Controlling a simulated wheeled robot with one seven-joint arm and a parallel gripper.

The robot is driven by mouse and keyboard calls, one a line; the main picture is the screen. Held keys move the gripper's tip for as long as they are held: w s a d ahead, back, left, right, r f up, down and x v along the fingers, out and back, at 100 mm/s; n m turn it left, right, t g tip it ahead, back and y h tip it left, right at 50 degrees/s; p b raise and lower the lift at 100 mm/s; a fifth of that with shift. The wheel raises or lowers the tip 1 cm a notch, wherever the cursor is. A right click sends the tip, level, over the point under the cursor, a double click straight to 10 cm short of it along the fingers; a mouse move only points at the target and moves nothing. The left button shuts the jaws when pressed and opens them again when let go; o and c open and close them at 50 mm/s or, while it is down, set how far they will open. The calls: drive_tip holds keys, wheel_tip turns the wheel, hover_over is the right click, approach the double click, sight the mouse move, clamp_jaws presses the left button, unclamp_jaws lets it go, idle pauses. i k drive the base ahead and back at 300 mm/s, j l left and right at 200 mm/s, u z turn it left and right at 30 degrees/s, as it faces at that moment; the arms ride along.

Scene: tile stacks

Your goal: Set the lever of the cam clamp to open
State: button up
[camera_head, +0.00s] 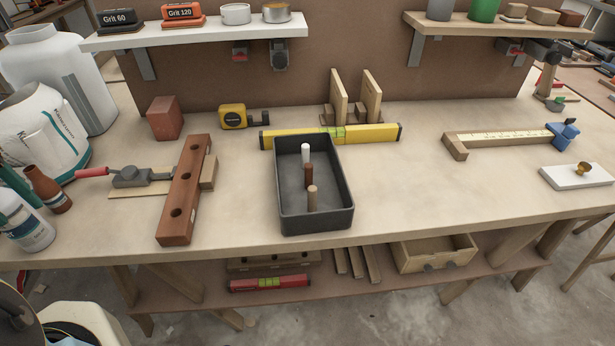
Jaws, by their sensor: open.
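What looks like the cam clamp (131,177) is a grey metal body on a thin pale wooden base at the left of the workbench. Its lever ends in a red handle (92,172), which points left and lies nearly flat, low over the bench. A long red-brown wooden bar with several holes (186,190) lies just right of the clamp, across the base. The bar hides the clamp's right end, and I cannot tell whether the clamp touches it. My gripper is not in view.
White bottles (60,70) and a brown bottle (48,188) crowd the left, close to the red handle. A black tray with pegs (318,222) stands mid-bench. A yellow level (370,134) lies behind it. Shelves (200,36) overhang the back. The bench right of the tray is mostly clear.

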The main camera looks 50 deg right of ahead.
sight(129, 172)
drive_tip(key=z, duration=1.7)
drive_tip(key=u, duration=0.75)
drive_tip(key=i+j+u, duration=0.1)
drive_tip(key=j+u, duration=0.25)
drive_tip(key=i+j+u, duration=0.15)
drive_tip(key=j+u, duration=0.2)
drive_tip(key=i+j+u, duration=0.15)
drive_tip(key=u, duration=0.15)
drive_tip(key=j, duration=0.1)
